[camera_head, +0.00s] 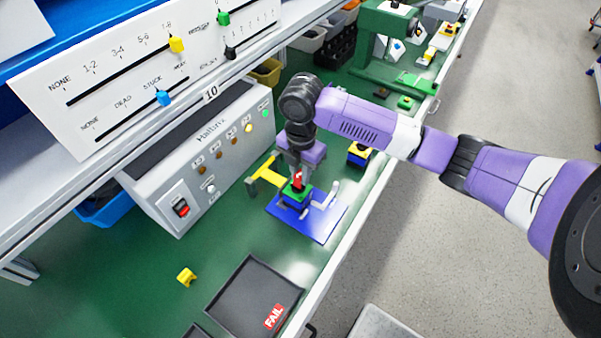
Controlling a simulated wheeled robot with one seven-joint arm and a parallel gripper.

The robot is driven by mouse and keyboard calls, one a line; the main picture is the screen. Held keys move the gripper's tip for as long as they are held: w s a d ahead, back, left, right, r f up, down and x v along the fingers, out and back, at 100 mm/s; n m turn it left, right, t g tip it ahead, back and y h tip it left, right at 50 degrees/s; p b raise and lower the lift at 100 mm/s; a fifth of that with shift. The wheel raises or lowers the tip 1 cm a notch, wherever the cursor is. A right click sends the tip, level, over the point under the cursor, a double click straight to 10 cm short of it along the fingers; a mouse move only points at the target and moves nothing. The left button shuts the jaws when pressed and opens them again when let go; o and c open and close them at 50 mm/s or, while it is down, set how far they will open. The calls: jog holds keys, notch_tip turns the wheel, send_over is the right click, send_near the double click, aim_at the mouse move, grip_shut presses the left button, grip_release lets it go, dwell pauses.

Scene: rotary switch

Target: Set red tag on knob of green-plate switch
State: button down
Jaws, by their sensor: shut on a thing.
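My gripper (298,175) points down above the switch and is shut on the red tag (298,179). The green-plate switch (288,191) sits below it, a green top on a blue body, on a blue mat (313,228). The tag is right over the green plate. The knob is hidden behind the tag and gripper, so I cannot tell if the tag touches it. A yellow clamp-like piece (264,177) stands left of the switch, and a grey bracket (326,198) is at its right.
A grey box with lights and a red switch (181,207) stands left of the mat. A black tray marked FAIL (250,290) lies near the front edge. A small yellow piece (186,277) lies on open green bench. A yellow-and-blue block (359,153) is behind my gripper.

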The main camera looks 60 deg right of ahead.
jog(key=shift+f+b, duration=0.7)
jog(key=shift+f, duration=0.3)
jog(key=c, duration=1.2)
grip_release()
jog(key=shift+r, duration=0.1)
notch_tip(320, 180, up, 8)
jog(key=shift+f+b, duration=0.15)
jog(key=shift+b, duration=0.35)
notch_tip(320, 180, up, 9)
jog(key=p, duration=0.6)
jog(key=shift+p, duration=0.4)
